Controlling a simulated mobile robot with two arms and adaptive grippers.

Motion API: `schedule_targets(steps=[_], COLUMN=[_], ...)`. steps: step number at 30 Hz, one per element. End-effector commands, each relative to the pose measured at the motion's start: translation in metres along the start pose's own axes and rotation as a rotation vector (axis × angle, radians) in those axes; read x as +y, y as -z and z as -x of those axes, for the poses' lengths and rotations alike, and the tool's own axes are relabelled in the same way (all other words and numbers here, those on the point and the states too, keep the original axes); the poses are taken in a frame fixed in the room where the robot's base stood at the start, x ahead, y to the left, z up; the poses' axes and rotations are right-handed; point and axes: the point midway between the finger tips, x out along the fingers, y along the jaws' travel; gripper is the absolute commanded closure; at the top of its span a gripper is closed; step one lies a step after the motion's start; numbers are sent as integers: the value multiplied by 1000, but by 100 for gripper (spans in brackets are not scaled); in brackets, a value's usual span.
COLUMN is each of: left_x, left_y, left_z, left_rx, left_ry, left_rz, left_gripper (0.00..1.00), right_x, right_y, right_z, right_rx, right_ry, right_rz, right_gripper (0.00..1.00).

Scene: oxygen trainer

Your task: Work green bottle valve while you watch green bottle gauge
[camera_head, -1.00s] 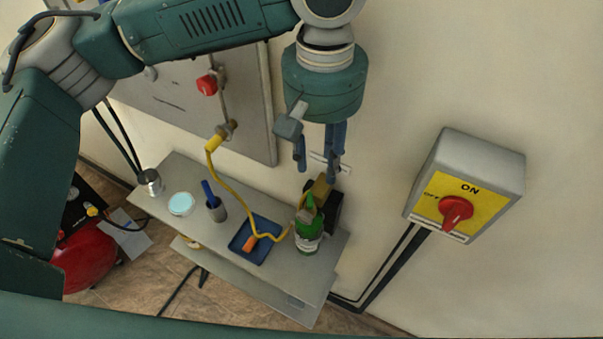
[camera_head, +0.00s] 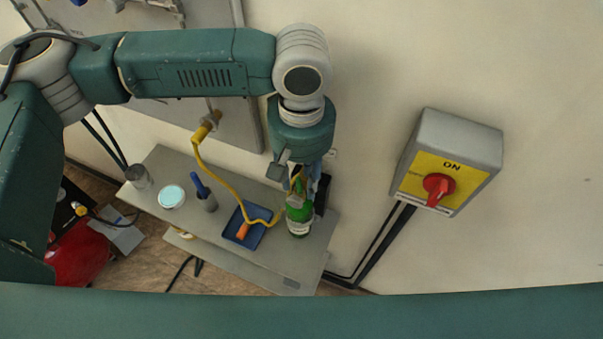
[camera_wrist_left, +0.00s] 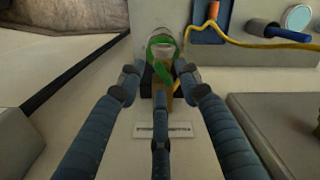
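The green bottle (camera_head: 300,223) stands upright at the right end of the grey shelf (camera_head: 270,268). In the left wrist view the green looped part (camera_wrist_left: 159,46) at its top shows, with a brassy piece below it. The gauge face cannot be made out in either view. My left gripper (camera_head: 308,178) points down just above and behind the bottle top. My right gripper is not in view.
A yellow hose (camera_head: 212,168) runs from the wall panel (camera_head: 234,118) to the bottle top. A blue tray (camera_head: 257,236) with an orange-ended tool lies left of the bottle. A cup with a blue item stands beyond. A red-knobbed switch box (camera_head: 458,150) is on the right wall.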

Motion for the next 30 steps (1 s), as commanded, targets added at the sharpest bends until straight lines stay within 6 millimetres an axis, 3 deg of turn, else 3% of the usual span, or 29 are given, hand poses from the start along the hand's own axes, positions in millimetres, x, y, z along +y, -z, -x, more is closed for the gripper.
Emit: schedule_targets(steps=[6, 11, 12, 20, 30], left_x=[0, 0, 0, 0, 0], left_y=[0, 0, 0, 0, -2], left_z=[0, 0, 0, 1, 5], left_rx=[0, 0, 0, 0, -5], left_ry=[0, 0, 0, 0, -1], left_rz=[0, 0, 0, -15, -184], left_gripper=[66, 98, 100, 100, 100], right_x=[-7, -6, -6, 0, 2], right_y=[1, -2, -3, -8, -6], right_z=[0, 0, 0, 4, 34], right_rx=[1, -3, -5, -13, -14], right_ry=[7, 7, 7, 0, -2], right_rz=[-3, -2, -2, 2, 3], right_gripper=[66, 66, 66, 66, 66])
